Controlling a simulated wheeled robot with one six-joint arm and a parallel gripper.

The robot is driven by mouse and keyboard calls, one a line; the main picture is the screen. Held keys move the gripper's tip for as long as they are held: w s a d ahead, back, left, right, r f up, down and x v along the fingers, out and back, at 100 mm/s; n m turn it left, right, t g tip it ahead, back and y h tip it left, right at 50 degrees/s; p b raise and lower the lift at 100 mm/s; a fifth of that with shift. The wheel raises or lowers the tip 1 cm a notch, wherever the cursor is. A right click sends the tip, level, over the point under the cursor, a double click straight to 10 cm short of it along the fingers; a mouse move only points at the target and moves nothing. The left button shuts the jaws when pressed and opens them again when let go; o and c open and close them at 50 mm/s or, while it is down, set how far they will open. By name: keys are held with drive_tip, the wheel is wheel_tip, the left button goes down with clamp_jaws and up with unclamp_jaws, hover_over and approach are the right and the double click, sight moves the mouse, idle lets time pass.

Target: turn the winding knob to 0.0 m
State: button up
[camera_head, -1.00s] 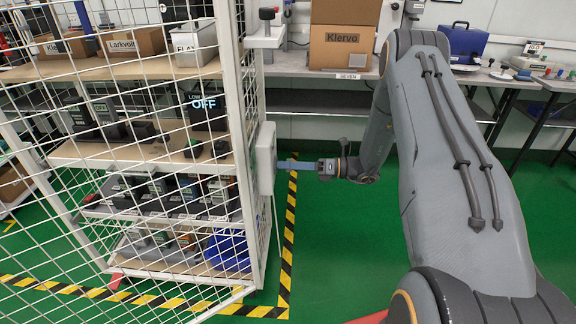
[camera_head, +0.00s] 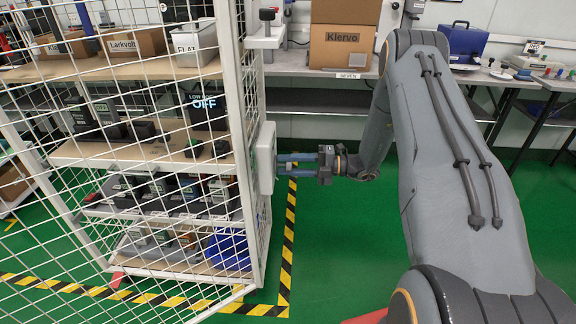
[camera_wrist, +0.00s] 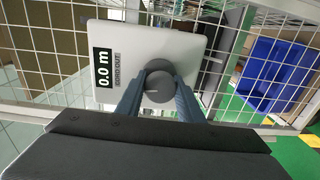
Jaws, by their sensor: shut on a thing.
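The winding knob (camera_wrist: 158,88) is a round dark grey knob with a short light mark, on a pale box (camera_wrist: 150,55) fixed to the white mesh. The box's display (camera_wrist: 104,67) reads 0.0 m, with "CORD OUT" beside it. In the wrist view my gripper (camera_wrist: 159,90) has its two blue-grey fingers on either side of the knob, shut on it. In the head view the box (camera_head: 265,158) shows edge-on on the cage's side, and my gripper (camera_head: 280,163) reaches it from the right.
A white mesh cage (camera_head: 248,120) with shelves of handheld testers stands at left. A blue bin (camera_head: 228,250) sits on its bottom shelf, and it also shows in the wrist view (camera_wrist: 280,75). Green floor with striped tape (camera_head: 287,235) is clear right of the cage.

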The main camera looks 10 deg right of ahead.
drive_tip(key=shift+m, duration=0.7)
drive_tip(key=o, duration=1.1)
drive_tip(key=shift+c, duration=0.2)
drive_tip(key=shift+d, duration=0.1)
drive_tip(key=v, duration=0.7)
drive_tip(key=shift+d, duration=0.25)
drive_tip(key=shift+s, duration=0.15)
